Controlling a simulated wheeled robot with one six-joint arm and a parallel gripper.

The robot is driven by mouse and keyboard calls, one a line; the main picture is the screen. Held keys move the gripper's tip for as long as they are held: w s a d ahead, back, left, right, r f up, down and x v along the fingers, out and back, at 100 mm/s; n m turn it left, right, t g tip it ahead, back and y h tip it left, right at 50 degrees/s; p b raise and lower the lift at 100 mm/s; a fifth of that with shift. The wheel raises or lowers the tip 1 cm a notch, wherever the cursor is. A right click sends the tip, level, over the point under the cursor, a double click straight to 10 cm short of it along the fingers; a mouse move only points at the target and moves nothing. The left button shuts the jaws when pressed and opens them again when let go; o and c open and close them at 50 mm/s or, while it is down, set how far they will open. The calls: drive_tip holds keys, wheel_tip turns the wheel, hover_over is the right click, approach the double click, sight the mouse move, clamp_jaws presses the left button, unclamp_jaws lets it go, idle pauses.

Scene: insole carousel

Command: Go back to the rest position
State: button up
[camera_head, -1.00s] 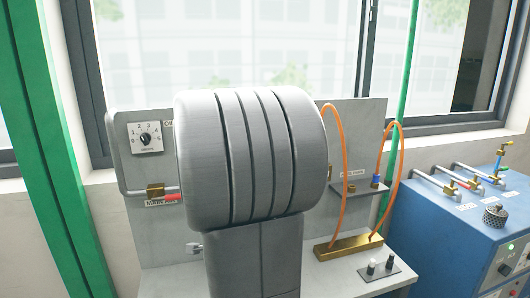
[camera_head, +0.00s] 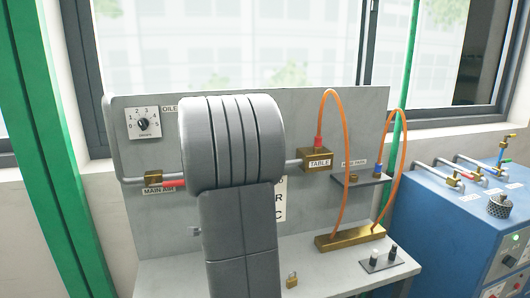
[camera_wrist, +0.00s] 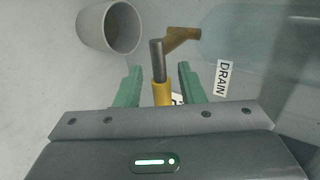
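In the wrist view my gripper (camera_wrist: 159,68) has its two green fingers apart. A lever with a yellow grip (camera_wrist: 162,93) and a grey rod (camera_wrist: 156,60) shows between them, with gaps on both sides. The lever leads to a brass valve (camera_wrist: 182,38) beside a label reading DRAIN (camera_wrist: 222,77). I see no contact between fingers and lever. In the head view my grey arm stands in front of the panel (camera_head: 350,115), and my gripper is hidden.
A grey cup (camera_wrist: 108,27) is at the upper left of the wrist view.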

drive_tip(key=shift+s+d+f+m+y+b, duration=0.2)
drive_tip(key=shift+m+y+b, duration=0.15)
drive_tip(key=shift+b, duration=0.5)
drive_tip(key=shift+w+a+f+m+y+b, duration=0.1)
drive_tip(key=shift+f+m+y+b, duration=0.15)
drive_tip(key=shift+y+b, duration=0.35)
drive_tip(key=shift+a+m+g+y+b, duration=0.1)
drive_tip(key=shift+m+g+y+b, duration=0.25)
drive_tip(key=shift+b, duration=0.25)
drive_tip(key=shift+r, duration=0.1)
